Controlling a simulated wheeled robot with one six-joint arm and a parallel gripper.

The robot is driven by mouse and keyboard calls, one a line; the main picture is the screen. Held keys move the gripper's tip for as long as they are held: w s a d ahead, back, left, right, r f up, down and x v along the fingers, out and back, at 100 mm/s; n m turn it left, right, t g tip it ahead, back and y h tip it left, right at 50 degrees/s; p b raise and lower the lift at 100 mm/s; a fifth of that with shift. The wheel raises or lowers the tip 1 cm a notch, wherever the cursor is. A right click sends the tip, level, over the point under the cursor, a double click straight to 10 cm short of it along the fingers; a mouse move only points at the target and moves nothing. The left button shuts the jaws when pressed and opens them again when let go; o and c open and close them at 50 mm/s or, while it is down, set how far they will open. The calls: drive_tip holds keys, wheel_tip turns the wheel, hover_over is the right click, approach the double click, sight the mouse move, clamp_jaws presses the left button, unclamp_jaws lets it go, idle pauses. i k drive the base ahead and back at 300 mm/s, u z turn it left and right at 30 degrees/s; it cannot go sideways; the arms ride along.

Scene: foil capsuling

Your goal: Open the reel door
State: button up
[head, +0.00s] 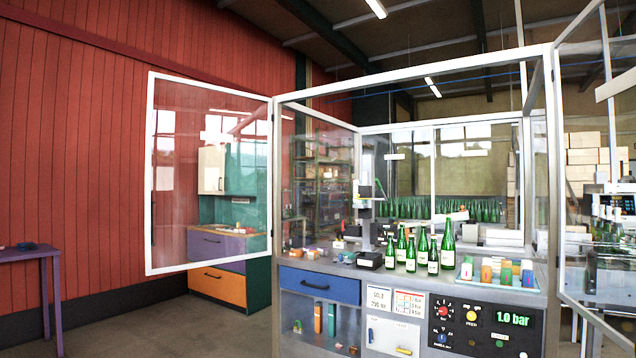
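My gripper does not show in the head view. No label marks which panel is the reel door. A glazed door with a white frame (150,185) stands swung wide open on the left of the machine. A second glazed door (600,322) stands swung out at the right edge. On the machine's lower front, a small white panel (393,336) with a dark handle on its left and a yellow tag looks shut. Above it is a label reading GOLD (379,298). No reel can be made out.
Several green bottles (447,244) stand on the worktop beside a tray of coloured items (492,284). A blue drawer (320,285) is shut. A control panel (486,327) reads 1.0 bar. A purple table (30,253) stands far left. Floor between table and machine is clear.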

sight(396, 156)
drive_tip(key=u, duration=1.4)
drive_tip(key=i, duration=6.55)
drive_tip(key=z, duration=1.2)
drive_tip(key=i, duration=1.5)
drive_tip(key=z, duration=1.05)
